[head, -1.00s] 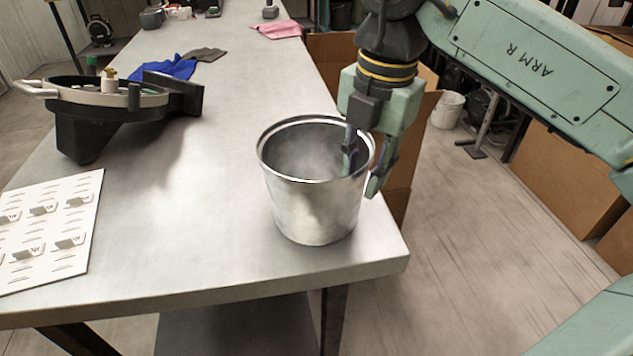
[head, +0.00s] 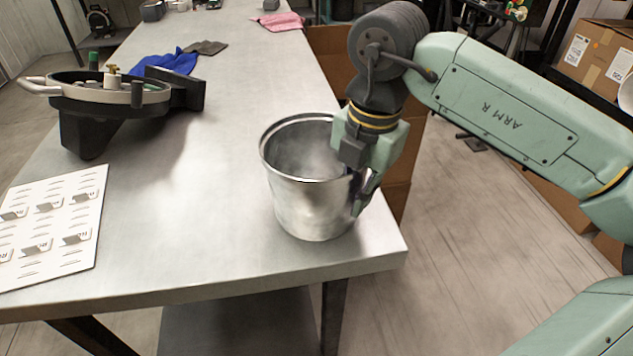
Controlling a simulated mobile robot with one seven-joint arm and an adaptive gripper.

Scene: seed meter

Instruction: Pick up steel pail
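The steel pail (head: 312,208) stands upright and open-topped near the front right corner of the metal table. Its inside looks empty as far as it shows. My gripper (head: 357,188) points down at the right side of the pail's rim. One finger is inside the rim, mostly hidden by the pail wall; the other is outside, close along the wall. Whether both fingers press on the wall cannot be told from this view.
The metal table (head: 225,200) is clear around the pail. A dark seed meter housing (head: 110,100) and a white card with tags (head: 55,230) lie to the left. Blue cloth (head: 172,64) lies farther back. Cardboard boxes (head: 400,195) stand beside the right edge.

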